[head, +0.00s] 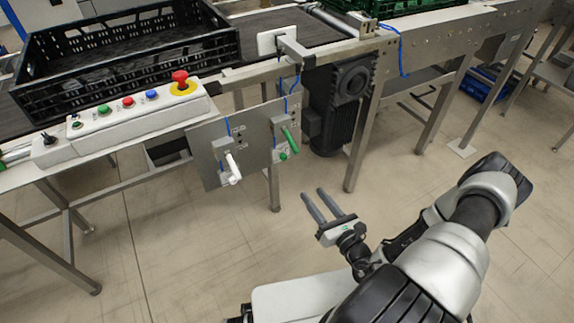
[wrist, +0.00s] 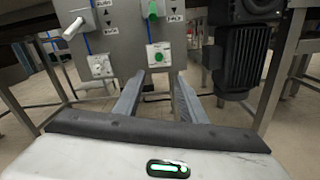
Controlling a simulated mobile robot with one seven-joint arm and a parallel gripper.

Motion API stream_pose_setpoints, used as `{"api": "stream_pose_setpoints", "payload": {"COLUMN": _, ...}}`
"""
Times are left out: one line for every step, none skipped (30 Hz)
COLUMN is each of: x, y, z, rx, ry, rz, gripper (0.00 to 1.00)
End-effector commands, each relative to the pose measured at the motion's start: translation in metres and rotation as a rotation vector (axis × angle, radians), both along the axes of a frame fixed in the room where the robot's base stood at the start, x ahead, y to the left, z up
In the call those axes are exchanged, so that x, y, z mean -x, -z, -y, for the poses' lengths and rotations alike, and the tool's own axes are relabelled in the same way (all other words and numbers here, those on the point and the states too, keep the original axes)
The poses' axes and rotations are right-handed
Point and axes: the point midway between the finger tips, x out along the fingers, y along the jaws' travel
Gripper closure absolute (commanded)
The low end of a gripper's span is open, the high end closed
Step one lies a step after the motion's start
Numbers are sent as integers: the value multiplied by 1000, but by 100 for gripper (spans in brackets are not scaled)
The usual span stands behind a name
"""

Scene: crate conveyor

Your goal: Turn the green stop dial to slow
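The green stop dial (head: 283,156) is a small round green knob on a white plate, low on the right of a grey panel (head: 205,150) under the conveyor. In the wrist view the green dial (wrist: 159,56) shows just above and between my fingertips. A green lever handle (head: 289,139) is above it. To the left are a white lever handle (head: 233,167) and a white dial (wrist: 99,64). My gripper (head: 311,191) is open and empty, with its fingers pointing toward the panel and apart from it. The dial's exact setting is too small to read.
A dark motor (head: 340,100) hangs just right of the panel. A control box (head: 140,118) with buttons and a red emergency knob is above left. A black crate (head: 130,45) lies on the conveyor. The floor before the panel is clear.

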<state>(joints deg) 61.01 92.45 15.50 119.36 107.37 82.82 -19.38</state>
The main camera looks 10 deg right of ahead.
Motion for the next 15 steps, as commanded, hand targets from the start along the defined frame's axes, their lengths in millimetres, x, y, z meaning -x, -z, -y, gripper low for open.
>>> {"api": "stream_pose_setpoints", "payload": {"x": -5, "y": 0, "z": -2, "rx": 0, "ry": -3, "rz": 2, "gripper": 62}}
{"api": "stream_pose_setpoints", "payload": {"x": -9, "y": 0, "z": -4, "rx": 1, "ry": -5, "rz": 3, "gripper": 62}}
{"api": "stream_pose_setpoints", "payload": {"x": -14, "y": 0, "z": -5, "rx": 1, "ry": -5, "rz": 3, "gripper": 62}}
{"api": "stream_pose_setpoints", "payload": {"x": -19, "y": 0, "z": -7, "rx": 1, "ry": -4, "rz": 4, "gripper": 62}}
{"api": "stream_pose_setpoints", "payload": {"x": -24, "y": -1, "z": -10, "rx": 1, "ry": -6, "rz": 4, "gripper": 62}}
{"api": "stream_pose_setpoints", "payload": {"x": -32, "y": 0, "z": -12, "rx": 2, "ry": -7, "rz": 3, "gripper": 62}}
{"api": "stream_pose_setpoints", "payload": {"x": -38, "y": 0, "z": -14, "rx": 2, "ry": -7, "rz": 4, "gripper": 62}}
{"api": "stream_pose_setpoints", "payload": {"x": -45, "y": 0, "z": -16, "rx": 3, "ry": -7, "rz": 5, "gripper": 62}}
{"api": "stream_pose_setpoints", "payload": {"x": -53, "y": 0, "z": -19, "rx": 2, "ry": -8, "rz": 5, "gripper": 62}}
{"api": "stream_pose_setpoints", "payload": {"x": -60, "y": 0, "z": -21, "rx": 2, "ry": -8, "rz": 4, "gripper": 62}}
{"api": "stream_pose_setpoints", "payload": {"x": -66, "y": 1, "z": -23, "rx": 3, "ry": -7, "rz": 4, "gripper": 62}}
{"api": "stream_pose_setpoints", "payload": {"x": -75, "y": 0, "z": -26, "rx": 3, "ry": -8, "rz": 5, "gripper": 62}}
{"api": "stream_pose_setpoints", "payload": {"x": -81, "y": 0, "z": -28, "rx": 2, "ry": -8, "rz": 4, "gripper": 62}}
{"api": "stream_pose_setpoints", "payload": {"x": -87, "y": 0, "z": -30, "rx": 2, "ry": -8, "rz": 4, "gripper": 62}}
{"api": "stream_pose_setpoints", "payload": {"x": -96, "y": 0, "z": -33, "rx": 3, "ry": -8, "rz": 4, "gripper": 62}}
